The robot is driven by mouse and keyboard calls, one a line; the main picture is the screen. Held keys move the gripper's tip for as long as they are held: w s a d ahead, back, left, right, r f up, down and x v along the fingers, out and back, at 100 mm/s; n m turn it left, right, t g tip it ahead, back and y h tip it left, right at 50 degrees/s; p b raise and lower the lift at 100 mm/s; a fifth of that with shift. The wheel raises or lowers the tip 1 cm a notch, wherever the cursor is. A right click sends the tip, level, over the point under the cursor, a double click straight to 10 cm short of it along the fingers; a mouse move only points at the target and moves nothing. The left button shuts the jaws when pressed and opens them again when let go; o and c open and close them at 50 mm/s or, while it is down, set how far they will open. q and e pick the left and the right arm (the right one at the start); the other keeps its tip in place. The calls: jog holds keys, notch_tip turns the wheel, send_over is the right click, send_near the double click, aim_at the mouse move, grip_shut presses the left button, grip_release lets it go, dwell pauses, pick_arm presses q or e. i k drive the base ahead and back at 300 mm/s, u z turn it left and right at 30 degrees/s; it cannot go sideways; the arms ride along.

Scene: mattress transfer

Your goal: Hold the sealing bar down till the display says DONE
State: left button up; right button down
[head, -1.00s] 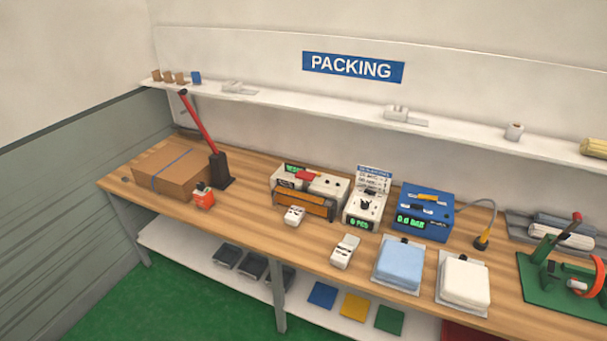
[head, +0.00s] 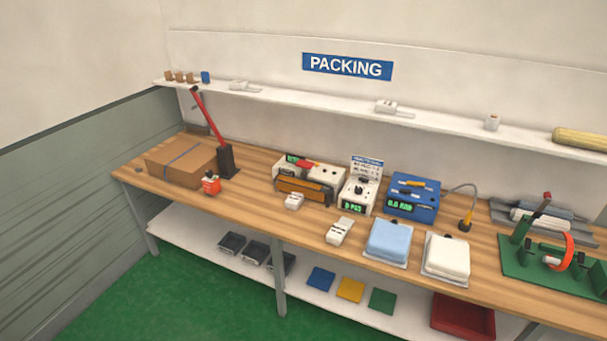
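The sealer (head: 325,173) stands at the middle back of the wooden bench, a pale box with an orange-brown bar (head: 304,191) along its front and a red part on top. A small display with green characters (head: 292,159) sits at its back left, partly hidden; I cannot read it. Beside it is a white control unit (head: 357,189) with a dial and a green readout too small to read surely. Neither of my grippers is in view.
A blue device (head: 412,197), blue pad (head: 389,240) and white pad (head: 446,257) stand right of the sealer. A cardboard box (head: 181,162), red-handled lever (head: 211,120) and orange tool (head: 211,184) are left. A green press (head: 553,262) stands far right.

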aim_at(306, 166)
jog(key=u, duration=1)
jog(key=i, duration=0.9)
jog(key=u, duration=0.7)
jog(key=i, duration=1)
jog(key=z, duration=0.8)
jog(key=i, duration=0.75)
jog(key=z, duration=1.1)
jog(key=i, duration=0.3)
jog(key=z, duration=0.3)
